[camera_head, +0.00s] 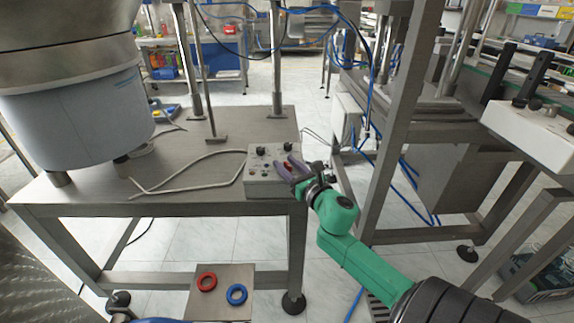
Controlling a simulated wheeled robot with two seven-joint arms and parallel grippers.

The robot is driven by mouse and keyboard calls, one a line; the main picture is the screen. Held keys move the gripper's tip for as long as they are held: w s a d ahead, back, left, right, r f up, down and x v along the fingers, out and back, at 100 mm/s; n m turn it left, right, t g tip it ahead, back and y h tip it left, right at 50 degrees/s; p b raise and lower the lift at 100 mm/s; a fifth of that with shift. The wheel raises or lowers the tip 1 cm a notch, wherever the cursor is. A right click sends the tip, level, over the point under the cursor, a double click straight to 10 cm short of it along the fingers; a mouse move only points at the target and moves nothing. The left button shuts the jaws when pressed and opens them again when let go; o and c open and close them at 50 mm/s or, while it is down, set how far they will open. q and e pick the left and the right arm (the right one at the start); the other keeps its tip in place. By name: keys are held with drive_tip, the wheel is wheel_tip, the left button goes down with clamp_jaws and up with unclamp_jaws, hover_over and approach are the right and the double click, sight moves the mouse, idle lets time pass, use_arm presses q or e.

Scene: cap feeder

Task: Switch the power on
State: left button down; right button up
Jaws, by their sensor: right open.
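A small grey control box (260,185) with knobs and small buttons on its face sits at the right front corner of the metal table. My right gripper (287,168), on the green arm, is open at the right part of the box's face. Its purple fingers are around or just in front of a red part (288,165) on the panel; I cannot tell whether they touch it. The fingers hide part of the right side of the face. My left gripper is not in view.
A large steel bowl feeder (80,115) stands on the left of the metal table (200,205). A bent rod (180,175) lies left of the box. A red ring (206,281) and a blue ring (236,294) lie on a low plate. A steel frame post (395,130) stands right of my gripper.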

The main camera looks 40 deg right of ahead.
clamp_jaws()
